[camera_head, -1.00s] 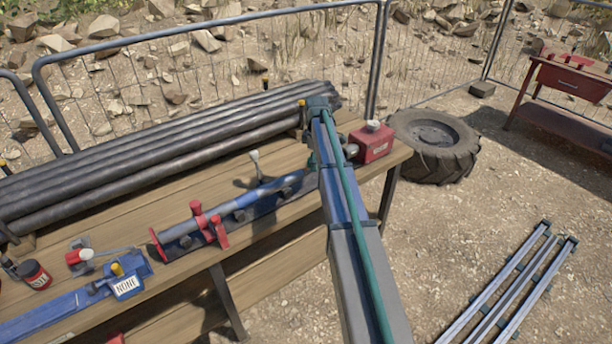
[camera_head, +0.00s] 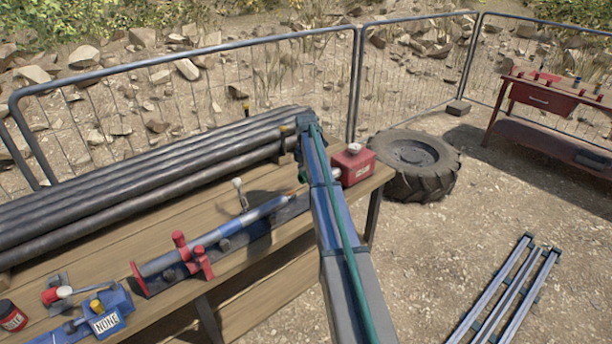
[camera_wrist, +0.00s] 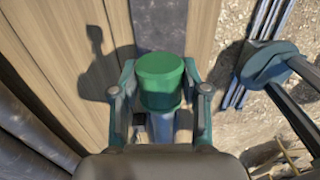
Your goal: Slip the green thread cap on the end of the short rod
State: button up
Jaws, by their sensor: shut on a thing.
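The green thread cap (camera_wrist: 160,72) is between the two fingers of my gripper (camera_wrist: 160,88) in the wrist view, and the gripper is shut on it. A blue-grey part (camera_wrist: 161,125) shows just below the cap; I cannot tell if the two touch. In the head view, the short rod (camera_head: 262,213) lies in a long blue holder with a red clamp (camera_head: 190,256) on the wooden bench (camera_head: 110,246). The rod's right end is close to my arm, which hides my gripper and the cap there.
Long dark pipes (camera_head: 140,195) lie along the back of the bench. A tyre (camera_head: 415,163) and metal rails (camera_head: 505,292) lie on open ground to the right.

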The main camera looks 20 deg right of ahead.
aim_at(294, 192)
jog(key=shift+s+a+f+b, duration=0.15)
jog(key=shift+f+b, duration=0.35)
jog(key=shift+f, duration=0.65)
jog(key=shift+w+a+f+b, duration=0.15)
jog(key=shift+f+b, duration=0.3)
jog(key=shift+f, duration=0.7)
jog(key=shift+s+a+f, duration=0.2)
jog(key=shift+a+f, duration=0.2)
jog(key=shift+f, duration=0.3)
jog(key=shift+s+a, duration=0.1)
jog(key=shift+a, duration=0.3)
jog(key=shift+s+a, duration=0.1)
jog(key=shift+a, duration=0.25)
jog(key=shift+s+a, duration=0.25)
jog(key=shift+a, duration=0.7)
jog(key=shift+s+a, duration=0.15)
jog(key=shift+a, duration=0.5)
jog(key=o, duration=1)
